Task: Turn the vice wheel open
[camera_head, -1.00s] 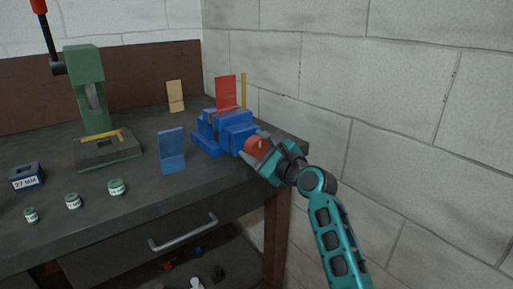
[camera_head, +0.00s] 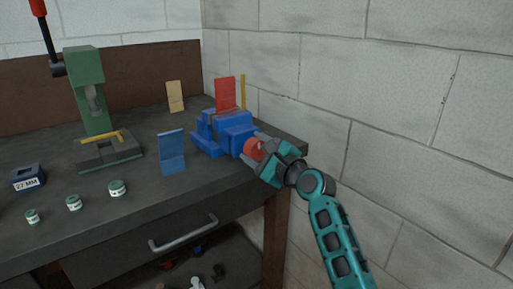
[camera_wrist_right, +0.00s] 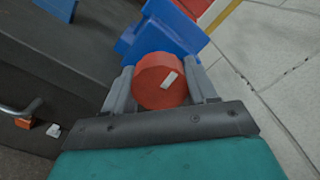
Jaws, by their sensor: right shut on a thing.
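The blue vice (camera_head: 228,132) stands at the right front corner of the bench. Its round red wheel (camera_head: 254,148) faces the front right. My right gripper (camera_head: 258,153) has its fingers on both sides of the wheel and is shut on it. In the right wrist view the red wheel (camera_wrist_right: 160,82), with a pale mark on its face, sits between the two grey fingers (camera_wrist_right: 162,95), in front of the blue vice body (camera_wrist_right: 165,32). My left gripper is not in view.
A blue bracket (camera_head: 172,152) stands left of the vice; a red plate (camera_head: 226,95) and a yellow strip (camera_head: 243,92) stand behind it. A green press (camera_head: 87,90) and small green jars (camera_head: 118,188) are further left. A block wall (camera_head: 400,110) is close on the right.

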